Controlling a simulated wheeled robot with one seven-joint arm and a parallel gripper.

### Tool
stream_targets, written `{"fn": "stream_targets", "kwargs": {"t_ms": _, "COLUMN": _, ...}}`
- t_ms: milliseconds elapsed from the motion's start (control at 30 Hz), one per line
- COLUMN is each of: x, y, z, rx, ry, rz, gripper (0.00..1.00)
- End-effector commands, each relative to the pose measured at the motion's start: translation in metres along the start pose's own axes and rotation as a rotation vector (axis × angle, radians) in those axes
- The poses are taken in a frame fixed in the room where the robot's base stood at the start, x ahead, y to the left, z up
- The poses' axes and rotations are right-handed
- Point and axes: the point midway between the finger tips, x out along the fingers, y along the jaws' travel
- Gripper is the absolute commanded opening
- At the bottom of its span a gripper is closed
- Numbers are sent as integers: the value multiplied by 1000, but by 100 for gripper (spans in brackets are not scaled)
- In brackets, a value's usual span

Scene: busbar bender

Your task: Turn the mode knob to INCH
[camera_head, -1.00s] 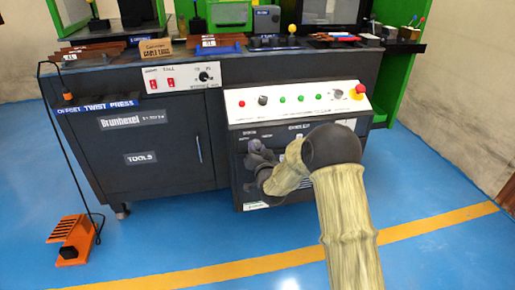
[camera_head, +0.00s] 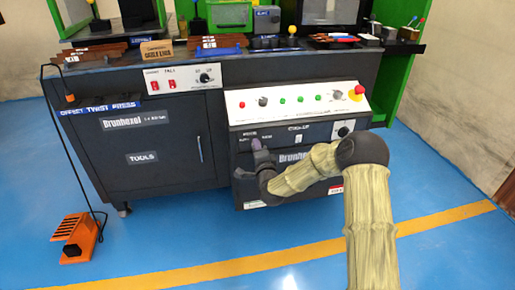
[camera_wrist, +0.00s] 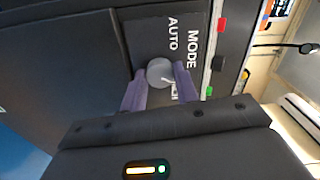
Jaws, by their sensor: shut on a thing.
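The mode knob (camera_wrist: 160,72) is a round grey knob on the dark front panel, beside the white words MODE and AUTO in the wrist view.
A sloped white panel (camera_head: 290,100) with buttons and a red emergency stop (camera_head: 359,91) sits above the box. Another knob (camera_head: 343,131) is at the box's right. An orange foot pedal (camera_head: 80,238) stands on the floor at left. The blue floor in front is clear.

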Motion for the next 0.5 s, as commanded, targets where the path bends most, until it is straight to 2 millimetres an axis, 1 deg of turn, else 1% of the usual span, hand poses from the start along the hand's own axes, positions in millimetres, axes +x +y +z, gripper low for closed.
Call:
{"fn": "stream_targets", "kwargs": {"t_ms": 200, "x": 1, "y": -1, "z": -1, "rx": 154, "ry": 2, "rz": -2, "gripper": 7}}
{"fn": "stream_targets", "kwargs": {"t_ms": 500, "x": 1, "y": -1, "z": -1, "rx": 255, "ry": 2, "rz": -2, "gripper": 7}}
